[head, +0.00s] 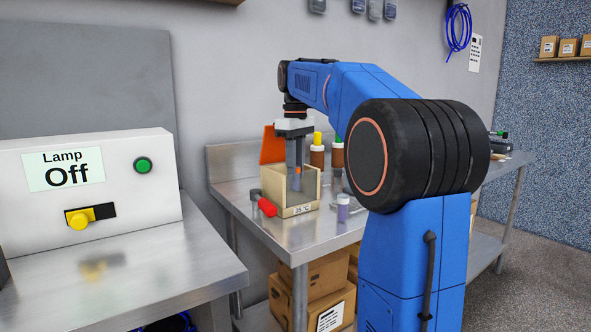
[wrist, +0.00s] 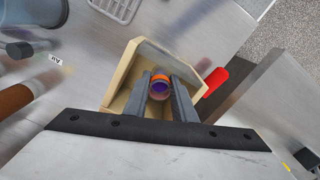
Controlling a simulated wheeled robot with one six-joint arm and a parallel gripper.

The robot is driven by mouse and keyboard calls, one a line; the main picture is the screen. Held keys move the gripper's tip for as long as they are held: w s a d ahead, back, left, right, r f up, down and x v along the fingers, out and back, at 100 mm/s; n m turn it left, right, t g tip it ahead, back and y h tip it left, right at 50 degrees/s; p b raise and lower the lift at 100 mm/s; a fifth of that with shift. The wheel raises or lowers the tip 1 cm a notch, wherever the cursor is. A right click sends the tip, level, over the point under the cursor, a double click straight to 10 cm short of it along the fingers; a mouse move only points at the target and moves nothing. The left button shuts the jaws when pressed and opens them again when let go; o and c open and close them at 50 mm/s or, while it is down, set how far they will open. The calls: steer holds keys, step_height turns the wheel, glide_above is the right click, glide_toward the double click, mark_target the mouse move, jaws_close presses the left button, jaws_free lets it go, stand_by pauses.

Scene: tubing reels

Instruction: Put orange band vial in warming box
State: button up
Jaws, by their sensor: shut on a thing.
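The warming box (head: 296,211) is a pale yellow open-topped box marked 35 °C on the metal table, with its orange lid (head: 271,144) standing open at the back. My gripper (head: 296,178) points down into the box's opening. In the wrist view my gripper (wrist: 160,92) is shut on the orange band vial (wrist: 159,78), whose orange ring and purple middle show between the fingers. The box walls (wrist: 118,82) surround the vial in that view. I cannot tell whether the vial touches the box floor.
A red handle (head: 267,207) sticks out at the box's front left. A purple vial (head: 343,209) stands to its right. Brown bottles (head: 317,157) stand behind. A lamp unit (head: 110,190) reading "Off" is on the left bench.

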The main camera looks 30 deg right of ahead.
steer(key=shift+f, duration=0.55)
steer(key=o, duration=0.7)
steer(key=shift+o, duration=0.2)
steer(key=shift+r, duration=0.1)
step_height(320, 180, up, 13)
stand_by(0.6)
